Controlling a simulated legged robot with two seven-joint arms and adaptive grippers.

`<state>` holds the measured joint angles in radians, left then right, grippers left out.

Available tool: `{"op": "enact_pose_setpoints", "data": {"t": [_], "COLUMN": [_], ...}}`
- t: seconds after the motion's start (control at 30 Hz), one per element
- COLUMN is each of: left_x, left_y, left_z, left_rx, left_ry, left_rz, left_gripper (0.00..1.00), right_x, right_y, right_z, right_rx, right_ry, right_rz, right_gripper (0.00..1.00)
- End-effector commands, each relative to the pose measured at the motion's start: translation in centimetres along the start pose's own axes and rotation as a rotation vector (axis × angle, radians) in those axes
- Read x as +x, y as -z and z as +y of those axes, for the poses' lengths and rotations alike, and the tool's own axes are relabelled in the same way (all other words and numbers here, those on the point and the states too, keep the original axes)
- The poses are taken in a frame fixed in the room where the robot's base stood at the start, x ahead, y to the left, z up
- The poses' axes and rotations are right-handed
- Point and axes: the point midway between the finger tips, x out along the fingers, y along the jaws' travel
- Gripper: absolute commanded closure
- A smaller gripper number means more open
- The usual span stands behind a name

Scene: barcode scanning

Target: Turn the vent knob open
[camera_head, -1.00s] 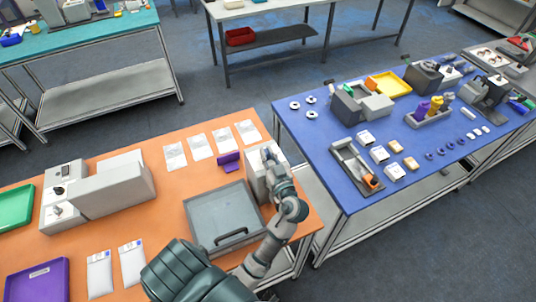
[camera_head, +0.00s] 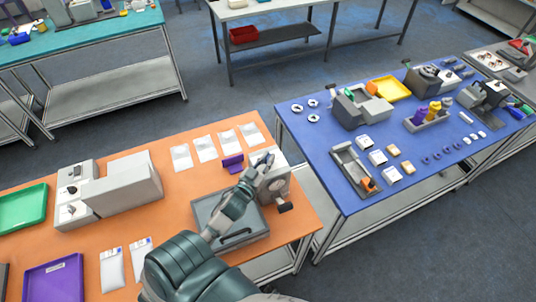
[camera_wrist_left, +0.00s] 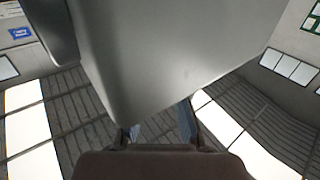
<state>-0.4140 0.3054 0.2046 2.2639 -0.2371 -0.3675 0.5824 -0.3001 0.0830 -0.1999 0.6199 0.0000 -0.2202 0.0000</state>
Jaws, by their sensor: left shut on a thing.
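A grey box-shaped device (camera_head: 279,179) stands at the right end of the orange table. Its front shows a round plate and a dark handle (camera_head: 284,207). My left gripper (camera_head: 262,161) is at the device's upper left, shut on a small part there that I take to be the vent knob. The knob is hidden by the fingers, so its angle cannot be told. In the left wrist view, the device's smooth grey casing (camera_wrist_left: 170,60) fills the upper middle, and the gripper's two fingers (camera_wrist_left: 160,134) show below it, partly hidden. My right gripper is not in view.
A grey tray with a dark handle (camera_head: 213,205) lies under my left forearm. A purple holder (camera_head: 232,164) and white cards (camera_head: 207,148) are behind it. A larger grey machine (camera_head: 128,182) stands to the left. The blue table (camera_head: 318,145) on the right holds several items.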

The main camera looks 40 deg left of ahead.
Motion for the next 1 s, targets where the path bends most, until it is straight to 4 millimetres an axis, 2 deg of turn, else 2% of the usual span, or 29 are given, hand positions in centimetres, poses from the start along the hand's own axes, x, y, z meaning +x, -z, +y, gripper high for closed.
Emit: {"op": "enact_pose_setpoints", "data": {"t": [0.03,0.2,0.5,0.73,1.0], "left_x": [0.1,0.1,0.3,0.4,0.4], "left_y": [0.7,0.5,0.3,0.3,0.2], "left_z": [-0.2,-0.4,-0.7,-0.8,-0.8], "left_rx": [0.010,0.011,0.009,0.006,0.004], "left_ry": [-0.046,-0.207,-0.453,-0.579,-0.646], "left_rz": [0.005,0.004,0.004,0.005,0.006], "left_gripper": [1.00,1.00,1.00,1.00,1.00], "right_x": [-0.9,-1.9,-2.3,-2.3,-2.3], "right_y": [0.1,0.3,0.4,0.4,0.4], "right_z": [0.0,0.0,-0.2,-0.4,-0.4], "right_rx": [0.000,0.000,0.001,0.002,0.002], "right_ry": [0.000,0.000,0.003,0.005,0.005], "right_rz": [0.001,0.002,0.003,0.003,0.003], "right_gripper": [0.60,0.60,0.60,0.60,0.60]}}
